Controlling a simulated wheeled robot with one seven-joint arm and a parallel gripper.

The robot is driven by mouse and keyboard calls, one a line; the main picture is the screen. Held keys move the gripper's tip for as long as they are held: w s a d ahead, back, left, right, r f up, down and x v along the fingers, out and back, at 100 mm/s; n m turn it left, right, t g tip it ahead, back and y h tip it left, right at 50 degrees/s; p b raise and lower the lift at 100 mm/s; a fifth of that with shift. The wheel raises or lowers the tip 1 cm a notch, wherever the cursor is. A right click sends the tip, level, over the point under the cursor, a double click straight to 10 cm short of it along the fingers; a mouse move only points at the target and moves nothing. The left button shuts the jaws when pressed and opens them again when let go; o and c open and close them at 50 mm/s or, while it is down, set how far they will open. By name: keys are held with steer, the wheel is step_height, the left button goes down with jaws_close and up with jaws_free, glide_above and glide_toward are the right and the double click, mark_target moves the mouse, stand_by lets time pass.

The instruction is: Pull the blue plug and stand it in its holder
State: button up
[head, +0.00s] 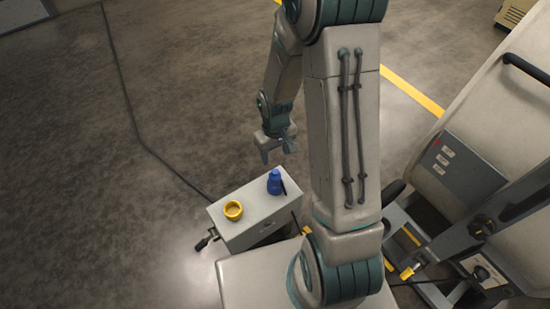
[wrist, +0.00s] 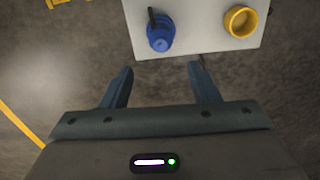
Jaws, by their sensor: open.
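The blue plug (head: 275,182) stands upright on the top of a grey-white box (head: 247,228), toward its far right end in the head view. A dark bar shows beside the plug. The plug also shows in the wrist view (wrist: 160,34). A yellow ring-shaped cup (head: 233,210), which looks like the holder, sits on the same box top and appears empty; it is at the upper right in the wrist view (wrist: 241,21). My gripper (head: 279,156) is open and empty, apart from the plug. In the wrist view its fingers (wrist: 158,84) point toward the box edge.
A dark cable (head: 134,115) runs along the floor to the box. A black fitting (head: 203,243) sticks out of the box's left side. A large grey machine (head: 480,150) with a control panel stands at the right.

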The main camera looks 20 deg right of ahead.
mark_target(275, 171)
step_height(275, 171, down, 11)
steer(key=b, duration=0.8)
steer(key=shift+f, duration=0.15)
steer(key=c, duration=0.8)
steer(key=shift+r+p, duration=3)
steer(key=shift+r, duration=0.85)
